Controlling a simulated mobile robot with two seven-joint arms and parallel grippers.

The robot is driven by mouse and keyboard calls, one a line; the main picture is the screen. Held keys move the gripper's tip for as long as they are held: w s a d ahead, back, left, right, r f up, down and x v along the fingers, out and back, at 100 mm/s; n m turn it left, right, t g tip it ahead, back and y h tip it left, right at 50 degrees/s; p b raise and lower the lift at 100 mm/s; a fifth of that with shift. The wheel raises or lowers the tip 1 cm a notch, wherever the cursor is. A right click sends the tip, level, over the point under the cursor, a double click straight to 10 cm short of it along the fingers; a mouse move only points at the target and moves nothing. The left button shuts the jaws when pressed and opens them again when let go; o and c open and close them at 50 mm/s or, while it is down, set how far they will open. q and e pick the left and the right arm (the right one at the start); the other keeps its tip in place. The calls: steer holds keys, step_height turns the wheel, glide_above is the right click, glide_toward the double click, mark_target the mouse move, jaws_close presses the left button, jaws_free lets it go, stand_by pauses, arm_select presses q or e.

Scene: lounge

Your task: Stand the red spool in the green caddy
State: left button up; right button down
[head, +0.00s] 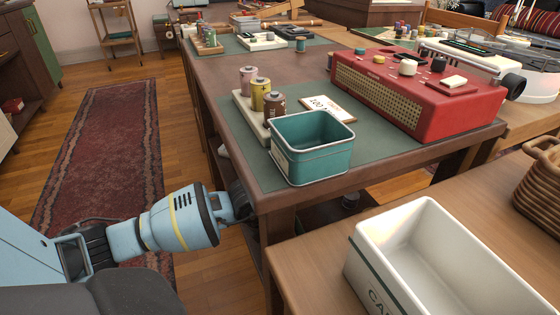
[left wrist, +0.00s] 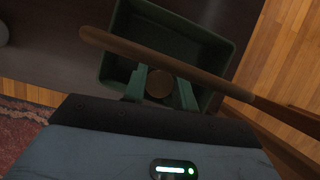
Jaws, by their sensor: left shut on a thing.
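In the left wrist view a dark green open caddy (left wrist: 222,62) lies below my left gripper (left wrist: 160,86), with a long brown bar (left wrist: 120,47) crossing over it. The gripper's two green fingers are shut on a round brownish thing seen end-on, likely the red spool (left wrist: 159,83); its colour is dim. It appears within the caddy's outline; whether it touches the floor I cannot tell. In the head view my left arm reaches to the low side of the table, and its fingers and the caddy are hidden there. My right gripper is not in view.
A teal tin (head: 312,155) stands on the table's near corner, beside a tray with spools (head: 258,95) and a card (head: 327,108). A red radio-like box (head: 400,95) stands behind. A white bin (head: 440,265) is at front right.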

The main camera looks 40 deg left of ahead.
arm_select(q)
steer(key=shift+s+f, duration=0.1)
steer(key=shift+f, duration=0.65)
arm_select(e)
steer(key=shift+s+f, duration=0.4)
arm_select(q)
steer(key=shift+f, duration=0.1)
steer(key=o, duration=0.8)
steer(key=shift+c, duration=0.2)
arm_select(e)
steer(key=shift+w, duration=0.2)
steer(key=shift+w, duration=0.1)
